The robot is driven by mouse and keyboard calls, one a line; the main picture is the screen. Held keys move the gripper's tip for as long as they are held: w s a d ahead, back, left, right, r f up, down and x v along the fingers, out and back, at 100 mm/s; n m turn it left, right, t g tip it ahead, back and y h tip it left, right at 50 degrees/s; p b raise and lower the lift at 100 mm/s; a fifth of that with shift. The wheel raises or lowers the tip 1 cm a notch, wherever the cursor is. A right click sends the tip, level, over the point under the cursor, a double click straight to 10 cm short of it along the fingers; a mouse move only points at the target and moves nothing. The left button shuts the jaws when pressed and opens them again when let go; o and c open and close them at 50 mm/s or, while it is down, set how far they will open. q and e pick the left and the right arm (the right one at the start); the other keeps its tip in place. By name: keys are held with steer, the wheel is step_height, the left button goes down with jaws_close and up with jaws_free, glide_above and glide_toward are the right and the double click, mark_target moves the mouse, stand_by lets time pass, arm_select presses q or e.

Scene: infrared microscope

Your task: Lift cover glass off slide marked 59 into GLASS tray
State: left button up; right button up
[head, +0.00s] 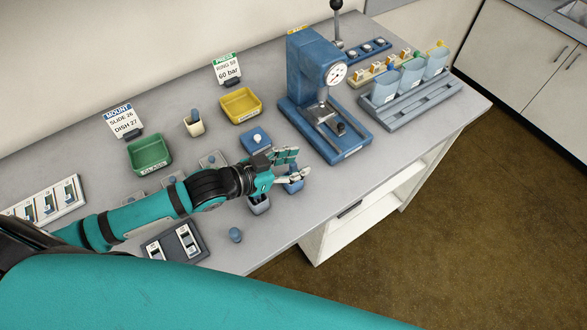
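The green tray (149,165), with lettering on its front that looks like GLASS, stands at the middle left and looks empty. Two slides lie in a dark holder (158,249) at the near edge, partly behind my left arm. More slides sit in a white rack (70,207) at far left. I cannot read the number 59 on any slide, and no cover glass can be made out. My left gripper (296,164) is over the table's front, right of the green tray and the dark holder. Its fingers are apart, with nothing visible between them. My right gripper is not in view.
A blue press (308,65) with a gauge stands right of centre. A yellow tray (241,117), a white cup (194,127) and a blue knobbed block (255,140) stand nearby. A small blue object (294,187) is beneath the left fingers.

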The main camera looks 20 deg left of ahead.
arm_select(q)
steer(key=shift+s, duration=0.1)
steer(key=shift+c, duration=1.4)
jaws_close()
steer(key=shift+r, duration=0.15)
step_height(320, 180, up, 10)
steer(key=shift+f+b, duration=0.1)
steer(key=shift+b, duration=0.55)
